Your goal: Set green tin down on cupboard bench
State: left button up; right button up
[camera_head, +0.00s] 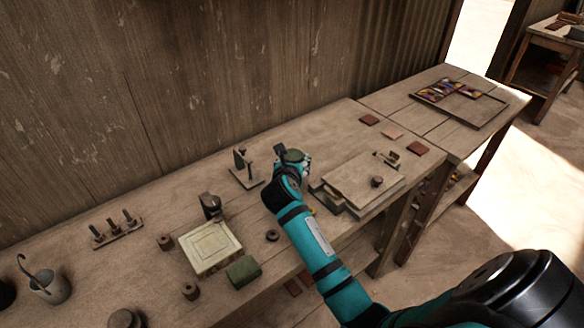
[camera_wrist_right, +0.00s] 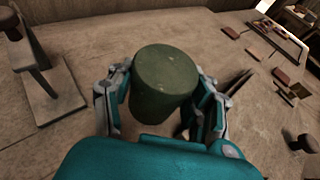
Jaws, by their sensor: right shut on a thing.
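The green tin (camera_wrist_right: 166,82) is a dark green cylinder, upright between the fingers of my right gripper (camera_wrist_right: 165,100) in the right wrist view. The gripper is shut on its sides. In the head view the green tin (camera_head: 293,156) shows at the end of my teal right arm, with the right gripper (camera_head: 295,162) around it. They are over the wooden bench (camera_head: 130,258). I cannot tell whether the tin's base touches the bench. My left gripper is not in view.
A metal stand (camera_head: 245,170) is just left of the gripper, and a flat press board (camera_head: 362,180) is to its right. A pale box (camera_head: 209,247), a green block (camera_head: 243,271) and a dark ring (camera_head: 272,236) lie nearer. A tray (camera_head: 461,102) is at the far right.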

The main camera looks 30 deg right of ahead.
jog(key=shift+w+d+f, duration=0.1)
jog(key=shift+w+d, duration=0.3)
jog(key=shift+w, duration=0.15)
notch_tip(320, 180, down, 2)
jog(key=shift+f, duration=0.65)
jog(key=o, duration=1.3)
jog(key=shift+f, duration=0.15)
jog(key=shift+c, duration=0.2)
jog(key=shift+o, duration=1.2)
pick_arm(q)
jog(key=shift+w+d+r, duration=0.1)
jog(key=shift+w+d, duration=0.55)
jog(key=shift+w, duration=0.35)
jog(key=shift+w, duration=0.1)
